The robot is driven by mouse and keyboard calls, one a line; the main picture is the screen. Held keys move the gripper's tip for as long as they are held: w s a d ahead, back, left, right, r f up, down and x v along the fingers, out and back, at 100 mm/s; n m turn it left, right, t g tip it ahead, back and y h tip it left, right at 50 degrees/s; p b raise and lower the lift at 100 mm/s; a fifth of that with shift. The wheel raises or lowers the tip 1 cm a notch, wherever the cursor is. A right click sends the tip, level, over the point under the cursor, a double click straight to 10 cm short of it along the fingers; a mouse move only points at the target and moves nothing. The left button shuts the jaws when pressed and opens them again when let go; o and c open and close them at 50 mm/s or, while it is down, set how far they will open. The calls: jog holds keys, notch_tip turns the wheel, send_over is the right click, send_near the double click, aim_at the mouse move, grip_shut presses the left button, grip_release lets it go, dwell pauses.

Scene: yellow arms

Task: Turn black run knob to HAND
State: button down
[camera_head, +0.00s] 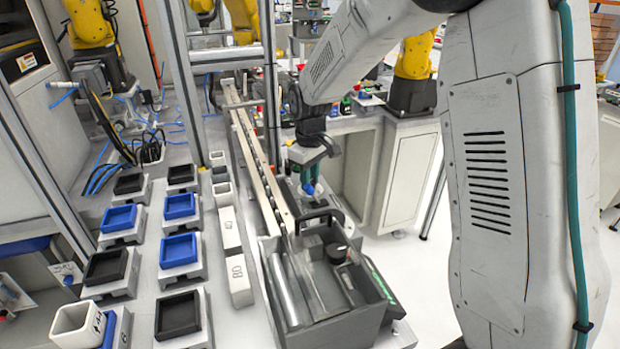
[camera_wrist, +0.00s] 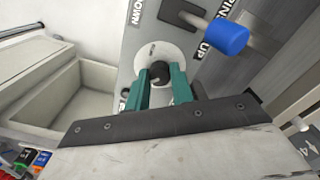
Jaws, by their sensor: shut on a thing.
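The black run knob (camera_wrist: 159,71) sits on a pale round plate (camera_wrist: 146,56) on a grey panel, in the wrist view. My gripper (camera_wrist: 160,80) has its two green fingers on either side of the knob and is shut on it. The knob's pointer direction and the HAND mark cannot be made out. In the head view my gripper (camera_head: 313,176) is down at the panel beyond the grey housing, and the knob is hidden there.
A blue-capped lever (camera_wrist: 226,38) sticks out beside the knob, near UP and DOWN lettering; its blue end (camera_head: 308,188) also shows in the head view. A grey housing with a dark knob (camera_head: 337,252) stands nearer. Blue and black trays (camera_head: 179,250) stand left.

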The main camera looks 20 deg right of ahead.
jog(key=shift+w+n, duration=0.1)
jog(key=shift+n, duration=0.2)
jog(key=c, duration=1.2)
grip_release()
jog(key=shift+r, duration=0.15)
notch_tip(320, 180, up, 8)
jog(key=shift+a+f, duration=0.1)
jog(key=shift+f, duration=0.1)
jog(key=s+d+r+m, duration=0.15)
jog(key=s+r, duration=0.25)
jog(key=s, duration=0.5)
jog(key=s+d+r+m, duration=0.15)
jog(key=s+r, duration=0.25)
jog(key=s, duration=0.4)
jog(key=s+f+m+t, duration=0.1)
jog(key=s+m, duration=0.3)
jog(key=s, duration=1.4)
jog(key=shift+s+d+f, duration=0.15)
jog(key=shift+d+f, duration=0.2)
jog(key=shift+d, duration=0.05)
